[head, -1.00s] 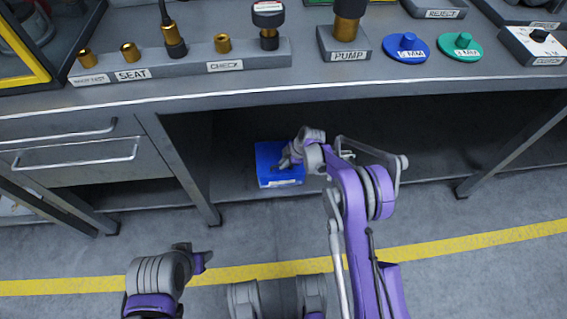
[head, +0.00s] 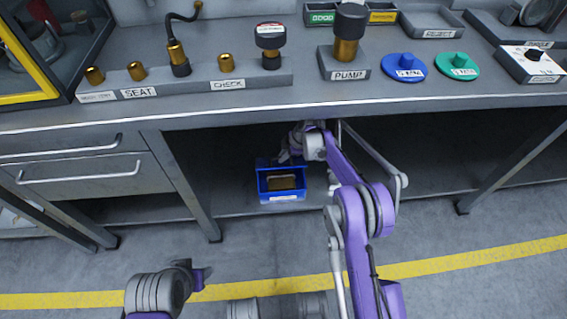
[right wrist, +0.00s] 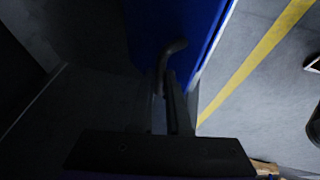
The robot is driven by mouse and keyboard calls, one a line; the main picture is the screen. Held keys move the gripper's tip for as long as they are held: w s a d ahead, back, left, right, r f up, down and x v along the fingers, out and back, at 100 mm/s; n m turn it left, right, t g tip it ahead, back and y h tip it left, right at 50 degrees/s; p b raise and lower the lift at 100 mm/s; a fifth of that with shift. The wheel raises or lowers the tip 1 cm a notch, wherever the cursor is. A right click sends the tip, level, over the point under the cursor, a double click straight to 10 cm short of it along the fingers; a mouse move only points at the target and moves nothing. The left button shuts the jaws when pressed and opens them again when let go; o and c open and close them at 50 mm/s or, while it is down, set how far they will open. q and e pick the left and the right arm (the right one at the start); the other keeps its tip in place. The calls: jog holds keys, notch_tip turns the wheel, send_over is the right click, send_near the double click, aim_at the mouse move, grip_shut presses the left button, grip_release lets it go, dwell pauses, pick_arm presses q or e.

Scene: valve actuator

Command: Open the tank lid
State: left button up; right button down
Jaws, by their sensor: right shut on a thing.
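The blue tank (head: 281,197) stands on the low shelf under the bench. Its lid (head: 264,163) is swung up at the back, and a brownish block (head: 282,183) shows inside. My right gripper (head: 287,154) is at the raised lid, partly hidden by its own arm. In the right wrist view, its fingers (right wrist: 167,105) are shut on the lid's dark handle (right wrist: 172,52), with the blue lid (right wrist: 185,20) beyond. My left gripper (head: 197,276) is low at the left, away from the tank; its jaw opening is unclear.
A drawer unit (head: 85,170) and a bench leg (head: 188,185) stand left of the tank. The shelf right of my right arm looks clear. The pump stand (head: 346,63) and other fixtures are on the bench top.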

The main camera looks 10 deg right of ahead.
aim_at(307, 165)
jog(key=shift+w+d+r, duration=0.1)
jog(key=shift+w+r, duration=0.05)
jog(key=shift+w, duration=0.35)
jog(key=c, duration=0.9)
grip_release()
jog(key=shift+r, duration=0.1)
jog(key=s+d+p, duration=0.1)
jog(key=d, duration=0.2)
jog(key=s+d+p, duration=0.1)
jog(key=s+d, duration=0.1)
jog(key=d, duration=0.1)
jog(key=s+d+r+p, duration=0.1)
jog(key=s+d, duration=0.1)
jog(key=d, duration=0.2)
jog(key=shift+d, duration=0.1)
jog(key=shift+s+d+f, duration=0.1)
jog(key=shift+s+d, duration=0.15)
jog(key=shift+d, duration=0.25)
jog(key=shift+d, duration=0.1)
